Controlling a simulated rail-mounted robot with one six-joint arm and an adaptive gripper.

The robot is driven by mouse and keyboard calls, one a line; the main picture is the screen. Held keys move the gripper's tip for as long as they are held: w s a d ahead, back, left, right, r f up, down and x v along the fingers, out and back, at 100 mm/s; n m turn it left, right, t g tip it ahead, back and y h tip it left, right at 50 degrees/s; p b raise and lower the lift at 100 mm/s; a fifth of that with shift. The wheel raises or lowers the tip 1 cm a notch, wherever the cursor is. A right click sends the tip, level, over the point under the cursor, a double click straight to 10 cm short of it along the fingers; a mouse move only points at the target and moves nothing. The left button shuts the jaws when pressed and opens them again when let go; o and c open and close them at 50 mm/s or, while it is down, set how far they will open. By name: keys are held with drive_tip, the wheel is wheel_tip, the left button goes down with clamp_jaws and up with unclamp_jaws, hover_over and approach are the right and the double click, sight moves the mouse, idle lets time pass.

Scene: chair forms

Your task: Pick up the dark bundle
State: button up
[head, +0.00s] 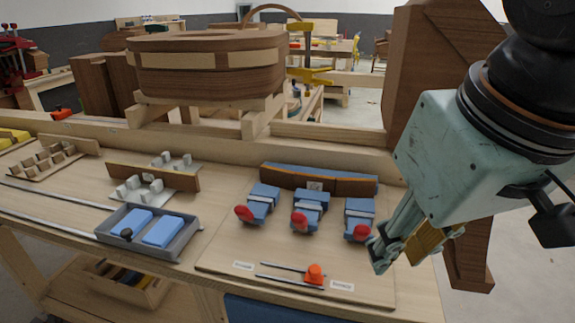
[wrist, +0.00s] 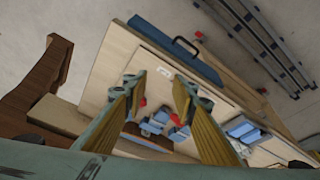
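A dark brown, slightly curved strip bundle (head: 320,183) lies along a blue backing at the back of the pale board. Another dark brown strip (head: 155,177) stands farther left, by a form with pale pegs. The frames do not show which one the task means. My gripper (head: 388,247) hangs above the board's right side, right of the blue clamps and apart from both strips. In the wrist view my gripper (wrist: 160,85) has its fingers apart with nothing held between them; parts of the bench behind are hidden by the fingers.
Three blue clamps with red knobs (head: 310,208) stand in front of the bundle. An orange knob (head: 315,273) sits near thin rods. A grey tray (head: 150,232) with blue blocks is at left. A large brown wooden piece (head: 440,65) stands behind my arm.

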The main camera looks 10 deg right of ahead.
drive_tip(key=w+r+n+p, duration=0.3)
drive_tip(key=w+r+p, duration=0.2)
drive_tip(key=w, duration=0.5)
drive_tip(key=n+g+p, duration=0.4)
drive_tip(key=n+p, duration=0.6)
drive_tip(key=p, duration=0.9)
hover_over(316, 176)
drive_tip(key=shift+f, duration=2.95)
drive_tip(key=shift+s+f, duration=0.1)
drive_tip(key=shift+f, duration=4.2)
drive_tip(key=shift+f, duration=0.1)
